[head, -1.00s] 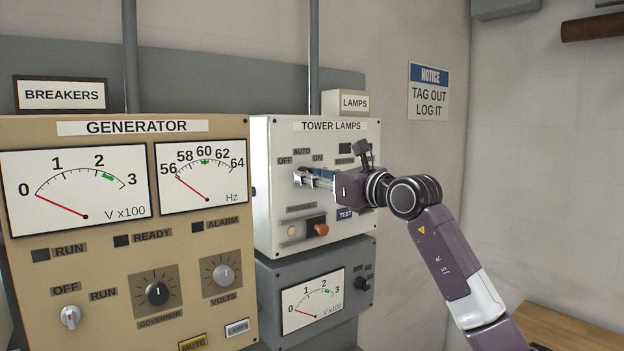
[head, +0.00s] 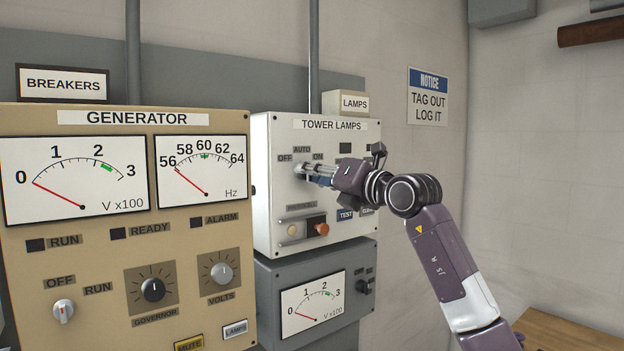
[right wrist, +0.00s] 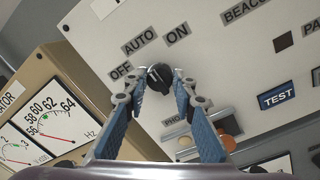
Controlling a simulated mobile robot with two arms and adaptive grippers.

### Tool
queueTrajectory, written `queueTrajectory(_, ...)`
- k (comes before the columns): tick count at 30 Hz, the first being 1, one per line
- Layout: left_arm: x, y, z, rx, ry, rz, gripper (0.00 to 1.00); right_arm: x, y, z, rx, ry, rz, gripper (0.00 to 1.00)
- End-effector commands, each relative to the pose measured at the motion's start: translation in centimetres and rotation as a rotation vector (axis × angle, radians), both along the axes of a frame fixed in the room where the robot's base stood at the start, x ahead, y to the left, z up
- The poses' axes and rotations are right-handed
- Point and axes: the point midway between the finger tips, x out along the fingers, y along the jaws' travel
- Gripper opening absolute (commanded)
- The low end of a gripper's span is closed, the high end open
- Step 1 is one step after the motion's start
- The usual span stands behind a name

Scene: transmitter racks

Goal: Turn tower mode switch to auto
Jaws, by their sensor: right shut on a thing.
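The tower mode switch is a small black knob (right wrist: 158,76) on the white TOWER LAMPS panel (head: 275,215), below the labels OFF, AUTO (right wrist: 138,41) and ON. My right gripper (right wrist: 158,84) is shut on this knob, one blue-grey finger on each side of it. In the head view my right gripper (head: 306,171) reaches the panel from the right, and its fingers mostly hide the knob. I cannot clearly tell which label the knob points to. In the right wrist view the panel appears tilted. My left gripper is not in view.
The tan generator panel (head: 95,290) stands to the left, and a grey meter box (head: 270,285) is underneath. Wall space to the right is open.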

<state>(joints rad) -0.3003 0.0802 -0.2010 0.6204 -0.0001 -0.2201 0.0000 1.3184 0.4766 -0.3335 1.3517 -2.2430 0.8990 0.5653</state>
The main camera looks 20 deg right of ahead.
Motion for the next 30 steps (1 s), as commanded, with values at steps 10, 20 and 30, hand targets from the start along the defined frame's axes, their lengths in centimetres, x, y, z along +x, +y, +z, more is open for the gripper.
queueTrajectory(10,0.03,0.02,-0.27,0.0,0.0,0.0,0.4,-0.02,-0.07,0.12,0.051,0.016,-0.001,0.0)
queueTrajectory(20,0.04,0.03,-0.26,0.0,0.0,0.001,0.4,-0.02,-0.08,0.13,0.051,0.016,-0.001,0.27)
queueTrajectory(30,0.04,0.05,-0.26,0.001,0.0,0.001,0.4,-0.01,-0.04,0.04,0.049,0.017,-0.001,0.42)
